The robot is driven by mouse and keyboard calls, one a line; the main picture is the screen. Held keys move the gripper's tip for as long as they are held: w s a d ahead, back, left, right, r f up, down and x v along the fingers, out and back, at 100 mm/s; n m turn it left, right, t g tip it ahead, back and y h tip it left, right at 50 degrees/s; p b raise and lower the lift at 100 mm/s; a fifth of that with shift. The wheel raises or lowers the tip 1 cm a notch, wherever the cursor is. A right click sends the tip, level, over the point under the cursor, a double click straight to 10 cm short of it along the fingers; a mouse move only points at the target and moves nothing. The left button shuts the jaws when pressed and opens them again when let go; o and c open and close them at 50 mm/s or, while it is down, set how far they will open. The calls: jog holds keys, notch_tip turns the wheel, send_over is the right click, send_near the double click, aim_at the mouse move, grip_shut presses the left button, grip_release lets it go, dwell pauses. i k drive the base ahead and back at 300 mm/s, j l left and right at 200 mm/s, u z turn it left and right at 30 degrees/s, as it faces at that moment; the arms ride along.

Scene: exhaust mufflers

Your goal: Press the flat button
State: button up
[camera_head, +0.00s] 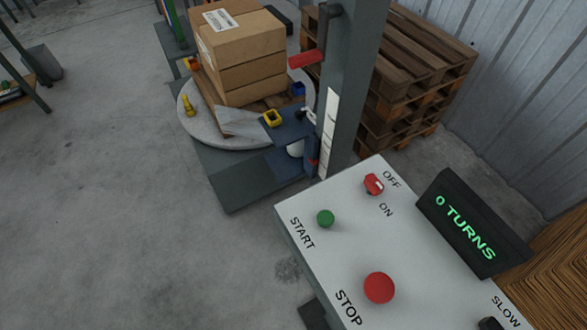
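A white control panel (325,260) fills the lower right. A small round green button (325,218) sits beside the START label. A larger, domed round red button (379,288) sits beside the STOP label. The green button looks smaller and lower than the red one. A red rotary switch (374,184) stands near the OFF and ON labels. A dark display (470,225) on the panel reads "0 TURNS" in green. My gripper is not in view.
Behind the panel, stacked cardboard boxes (245,60) stand on a pallet on a round turntable (190,118). A grey column (350,80) rises beside it. Wooden pallets (410,80) are piled near the metal wall. The concrete floor (100,200) at left is clear.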

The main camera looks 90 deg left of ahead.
aim_at(325, 218)
jog(key=u, duration=0.85)
